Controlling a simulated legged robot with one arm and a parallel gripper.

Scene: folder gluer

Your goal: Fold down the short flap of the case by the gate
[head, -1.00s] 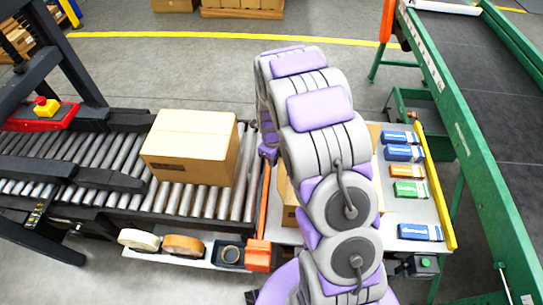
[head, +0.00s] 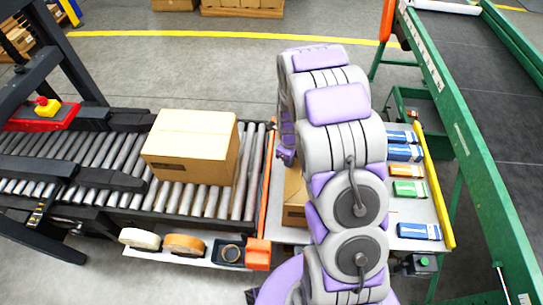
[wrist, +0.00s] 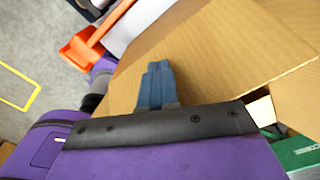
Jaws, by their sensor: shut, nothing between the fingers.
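The brown cardboard case by the gate (head: 295,198) stands just right of the orange gate (head: 268,185), and my arm hides most of it in the head view. In the wrist view, its cardboard (wrist: 225,50) fills the upper right, with panel edges meeting at the right. My gripper (wrist: 155,68) is shut and empty, its blue-grey fingertips against or just in front of a cardboard panel. I cannot tell whether they touch, or which flap this is. The head view does not show my gripper's fingers. The orange gate (wrist: 84,48) shows at the upper left of the wrist view.
A closed case (head: 190,145) sits on the roller conveyor (head: 90,165) to the left. Several small boxes (head: 409,188) lie on the table at right, beside a yellow rail (head: 436,185). Tape rolls (head: 184,244) sit on the front shelf. A green-framed conveyor (head: 465,145) stands far right.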

